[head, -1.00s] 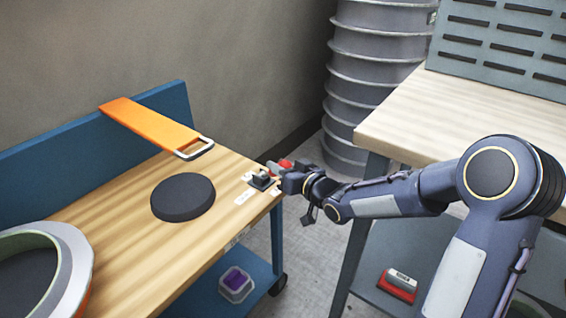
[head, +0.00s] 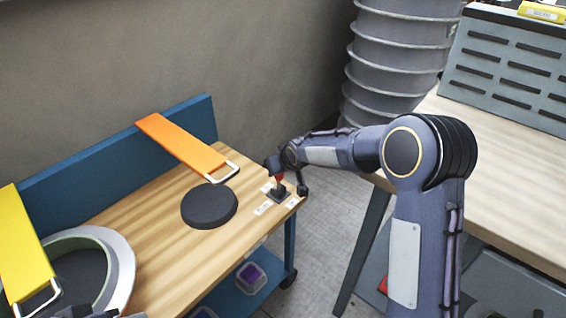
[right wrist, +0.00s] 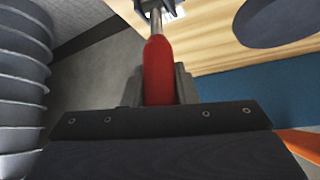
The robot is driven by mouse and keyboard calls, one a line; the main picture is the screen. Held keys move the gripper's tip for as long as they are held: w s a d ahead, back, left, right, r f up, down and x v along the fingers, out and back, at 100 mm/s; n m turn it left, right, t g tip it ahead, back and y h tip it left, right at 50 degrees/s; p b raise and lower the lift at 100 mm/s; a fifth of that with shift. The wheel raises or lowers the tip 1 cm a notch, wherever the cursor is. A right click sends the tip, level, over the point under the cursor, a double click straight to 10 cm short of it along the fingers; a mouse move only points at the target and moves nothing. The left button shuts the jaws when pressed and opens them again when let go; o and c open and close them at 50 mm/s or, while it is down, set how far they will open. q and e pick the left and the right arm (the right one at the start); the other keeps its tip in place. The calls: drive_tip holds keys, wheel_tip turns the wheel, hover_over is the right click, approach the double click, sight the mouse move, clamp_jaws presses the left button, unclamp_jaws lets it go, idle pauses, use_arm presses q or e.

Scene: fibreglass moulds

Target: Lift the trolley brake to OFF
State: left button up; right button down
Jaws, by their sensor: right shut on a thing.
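The brake lever has a red handle (head: 279,178) on a dark base (head: 279,195) at the trolley's near right corner. The handle stands roughly upright above the base. My right gripper (head: 276,165) is shut on the red handle from above. In the right wrist view the red handle (right wrist: 158,70) sits between the jaws, with a metal stem running to its mount. The trolley (head: 165,240) has a wooden top and a blue back panel. Small white labels (head: 263,208) lie around the base; their text is unreadable.
A dark round disc (head: 209,205), an orange strap-like piece (head: 180,143), a ring-shaped mould (head: 120,265) and a yellow piece (head: 22,245) are on or over the trolley. A grey ribbed duct (head: 395,70) and a wooden bench (head: 500,170) stand to the right, with floor between.

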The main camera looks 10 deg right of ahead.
drive_tip(key=shift+w+a+p, duration=0.2)
drive_tip(key=shift+p, duration=0.15)
drive_tip(key=shift+g+h, duration=0.3)
drive_tip(key=c, duration=1.1)
unclamp_jaws()
drive_tip(key=shift+c, duration=0.2)
drive_tip(key=v, duration=0.7)
drive_tip(key=shift+s+r+p, duration=0.2)
drive_tip(key=shift+r+p, duration=0.05)
drive_tip(key=shift+p, duration=0.1)
drive_tip(key=shift+d, duration=0.1)
